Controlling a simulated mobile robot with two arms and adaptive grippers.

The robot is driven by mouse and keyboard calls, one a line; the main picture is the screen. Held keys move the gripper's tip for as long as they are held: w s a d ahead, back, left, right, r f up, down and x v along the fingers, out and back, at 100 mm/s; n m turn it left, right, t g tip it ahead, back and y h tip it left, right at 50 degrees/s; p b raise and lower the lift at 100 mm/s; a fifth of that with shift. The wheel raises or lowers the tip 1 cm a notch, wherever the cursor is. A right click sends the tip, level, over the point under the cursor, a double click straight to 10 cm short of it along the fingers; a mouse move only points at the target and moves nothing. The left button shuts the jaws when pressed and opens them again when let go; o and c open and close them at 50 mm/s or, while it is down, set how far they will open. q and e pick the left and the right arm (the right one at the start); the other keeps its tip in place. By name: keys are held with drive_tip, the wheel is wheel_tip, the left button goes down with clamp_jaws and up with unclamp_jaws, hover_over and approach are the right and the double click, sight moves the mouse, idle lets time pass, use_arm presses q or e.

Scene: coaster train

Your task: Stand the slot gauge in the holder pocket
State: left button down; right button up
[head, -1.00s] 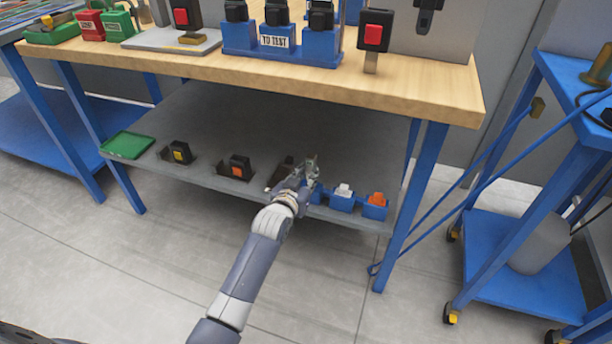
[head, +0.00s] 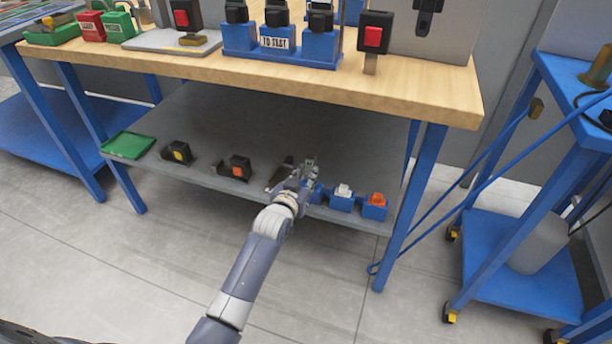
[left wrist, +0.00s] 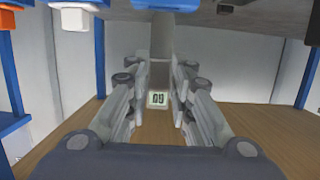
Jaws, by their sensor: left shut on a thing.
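My left gripper (head: 309,170) is over the front part of the lower shelf, at the left end of a row of blue holders. In the left wrist view its two fingers (left wrist: 160,85) are shut on a narrow grey piece (left wrist: 160,45), which I take to be the slot gauge. A small pale label with dark marks (left wrist: 158,99) shows between the fingers. In the head view the fingers hide most of the gauge and the leftmost blue holder (head: 317,191), so I cannot tell whether the gauge touches a pocket. My right gripper is not in view.
Blue holders with a white piece (head: 343,190) and an orange piece (head: 376,200) stand just right of the gripper. Black blocks with orange (head: 240,165) and yellow (head: 179,151) faces and a green tray (head: 127,146) lie left. The wooden benchtop (head: 250,77) overhangs the shelf.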

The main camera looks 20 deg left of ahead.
use_arm(q)
drive_tip(key=shift+r, duration=0.1)
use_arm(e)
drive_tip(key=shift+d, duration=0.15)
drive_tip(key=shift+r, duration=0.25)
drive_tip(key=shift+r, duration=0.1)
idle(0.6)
use_arm(q)
drive_tip(key=shift+p, duration=0.6)
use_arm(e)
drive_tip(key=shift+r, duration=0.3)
use_arm(q)
drive_tip(key=shift+f+b, duration=0.3)
drive_tip(key=shift+f, duration=0.05)
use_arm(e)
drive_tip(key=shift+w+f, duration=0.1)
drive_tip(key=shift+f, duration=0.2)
use_arm(q)
drive_tip(key=shift+f+b, duration=0.65)
drive_tip(key=shift+f, duration=0.4)
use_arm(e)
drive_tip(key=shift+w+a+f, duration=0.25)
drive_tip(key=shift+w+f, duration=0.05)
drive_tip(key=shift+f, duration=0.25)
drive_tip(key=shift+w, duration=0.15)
